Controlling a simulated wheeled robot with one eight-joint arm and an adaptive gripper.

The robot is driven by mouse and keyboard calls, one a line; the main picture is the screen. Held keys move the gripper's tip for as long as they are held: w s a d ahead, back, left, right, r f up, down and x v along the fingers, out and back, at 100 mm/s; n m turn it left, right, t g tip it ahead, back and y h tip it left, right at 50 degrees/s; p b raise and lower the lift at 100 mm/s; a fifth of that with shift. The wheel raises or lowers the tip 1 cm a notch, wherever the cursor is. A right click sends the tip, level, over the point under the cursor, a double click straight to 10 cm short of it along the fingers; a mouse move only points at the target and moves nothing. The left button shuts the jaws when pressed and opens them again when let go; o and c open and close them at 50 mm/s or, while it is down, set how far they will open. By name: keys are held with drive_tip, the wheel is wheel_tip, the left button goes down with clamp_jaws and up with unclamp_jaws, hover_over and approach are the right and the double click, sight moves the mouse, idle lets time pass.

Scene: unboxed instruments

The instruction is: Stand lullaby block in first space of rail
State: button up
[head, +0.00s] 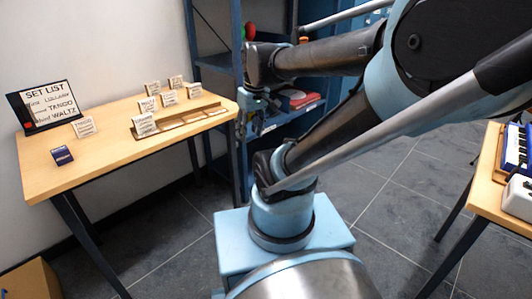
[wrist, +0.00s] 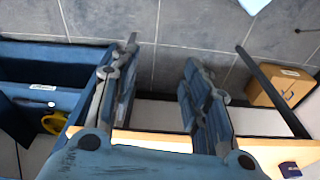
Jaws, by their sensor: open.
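Several small white lettered blocks stand on the wooden table (head: 105,148), among them a front one (head: 145,125), a left one (head: 84,127) and a back one (head: 175,81). Their lettering is too small to tell surely which is the lullaby block. The wooden rail (head: 185,125) lies along the table's right part; the front block stands at its left end, whether in a space I cannot tell. The set list sign (head: 45,105) stands at the table's left. My gripper (head: 256,112) is open and empty, right of the table; its fingers also show in the wrist view (wrist: 162,60).
A small dark blue box (head: 62,155) lies at the table's front left. A blue shelf unit (head: 238,50) with red items stands behind my gripper. A second table (head: 489,190) with a keyboard is at the right. A cardboard box (head: 30,281) sits on the floor.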

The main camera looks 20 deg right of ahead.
drive_tip(key=s+d+f+m+h, duration=0.1)
drive_tip(key=s+d+f+m, duration=0.3)
drive_tip(key=s+f, duration=0.1)
drive_tip(key=shift+s+d+f+m+t, duration=0.2)
drive_tip(key=shift+f+m+t, duration=0.15)
drive_tip(key=shift+f, duration=0.25)
